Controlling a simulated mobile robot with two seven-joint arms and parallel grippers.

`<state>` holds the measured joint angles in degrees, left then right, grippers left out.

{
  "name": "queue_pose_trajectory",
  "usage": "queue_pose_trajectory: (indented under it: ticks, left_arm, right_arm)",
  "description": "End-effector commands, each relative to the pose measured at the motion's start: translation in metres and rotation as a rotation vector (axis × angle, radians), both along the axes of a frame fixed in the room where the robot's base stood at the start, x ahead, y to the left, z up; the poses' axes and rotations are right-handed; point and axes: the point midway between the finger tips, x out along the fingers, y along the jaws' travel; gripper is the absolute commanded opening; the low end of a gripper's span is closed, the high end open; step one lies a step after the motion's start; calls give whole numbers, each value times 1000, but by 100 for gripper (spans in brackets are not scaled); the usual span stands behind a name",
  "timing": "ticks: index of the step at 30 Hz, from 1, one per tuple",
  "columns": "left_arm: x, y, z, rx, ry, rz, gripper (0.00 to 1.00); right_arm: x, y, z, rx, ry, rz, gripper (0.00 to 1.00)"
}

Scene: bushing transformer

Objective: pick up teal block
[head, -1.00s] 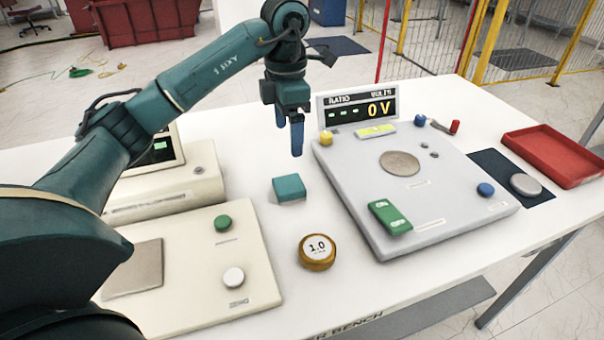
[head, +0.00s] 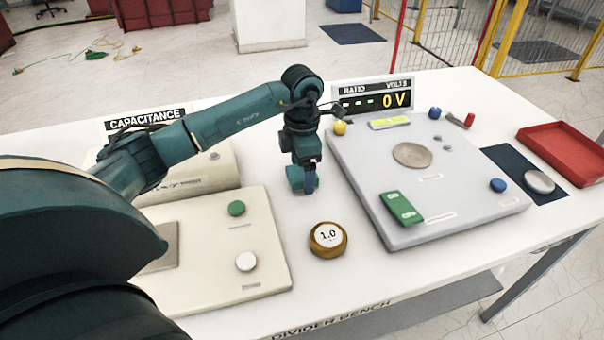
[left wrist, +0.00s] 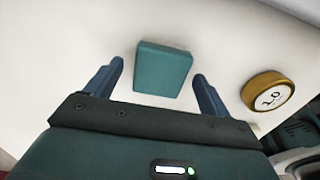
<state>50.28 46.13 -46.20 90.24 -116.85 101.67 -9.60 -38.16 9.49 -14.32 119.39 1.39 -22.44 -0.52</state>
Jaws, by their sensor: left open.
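The teal block (left wrist: 163,70) lies on the white table in the left wrist view, between and just beyond the two blue fingertips. My left gripper (left wrist: 158,70) is open, with a finger to each side of the block and visible gaps. In the head view my left gripper (head: 302,185) points down low over the table, in front of the ratio panel's left edge. My right gripper is not in view.
A brass weight marked 1.0 (head: 328,239) stands close to the gripper; it also shows in the left wrist view (left wrist: 268,92). The grey ratio panel (head: 380,200) is to the right, the cream capacitance unit (head: 262,270) to the left. A red tray (head: 560,150) sits far right.

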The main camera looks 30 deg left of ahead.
Motion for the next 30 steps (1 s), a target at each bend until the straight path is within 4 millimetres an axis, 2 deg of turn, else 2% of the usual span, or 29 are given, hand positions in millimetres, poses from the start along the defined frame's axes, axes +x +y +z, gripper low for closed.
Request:
queue_pose_trajectory:
  ticks: [6,24,30]
  left_arm:
    - [0,0,-1,0,0,0,81]
    - [0,0,0,-1,-1,0,32]
    - [0,0,0,0,-1,1,32]
  right_arm:
    - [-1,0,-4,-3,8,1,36]
    - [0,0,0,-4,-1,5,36]
    - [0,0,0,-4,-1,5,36]
